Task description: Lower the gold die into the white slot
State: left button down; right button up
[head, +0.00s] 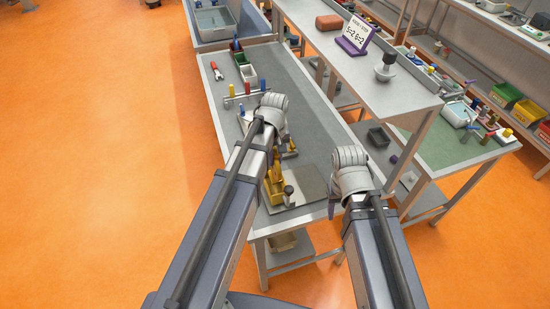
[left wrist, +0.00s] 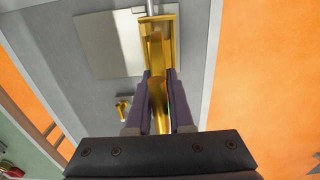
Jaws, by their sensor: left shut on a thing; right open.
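My left gripper (left wrist: 163,100) has its dark purple fingers shut on a long gold piece (left wrist: 157,75), which I take to be the gold die. It points away from the gripper toward an open yellow box (left wrist: 172,20). In the head view the yellow box (head: 275,194) stands at the table's near end, below my left wrist; that wrist hides much of the grip. I cannot tell whether the die touches the box. My right gripper (head: 333,207) is open, off the table's right edge, with its fingers partly hidden. I cannot make out a white slot.
A flat grey plate (head: 309,184) lies right of the yellow box. A small gold piece (left wrist: 123,109) lies on the table (left wrist: 85,95). A rack with coloured handles (head: 247,97) stands farther back. A raised shelf (head: 345,67) runs along the right.

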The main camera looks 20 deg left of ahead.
aim_at(275, 149)
pick_arm(q)
jog(key=shift+r+p, duration=2.8)
jog(key=shift+r, duration=0.25)
jog(key=shift+f, duration=0.1)
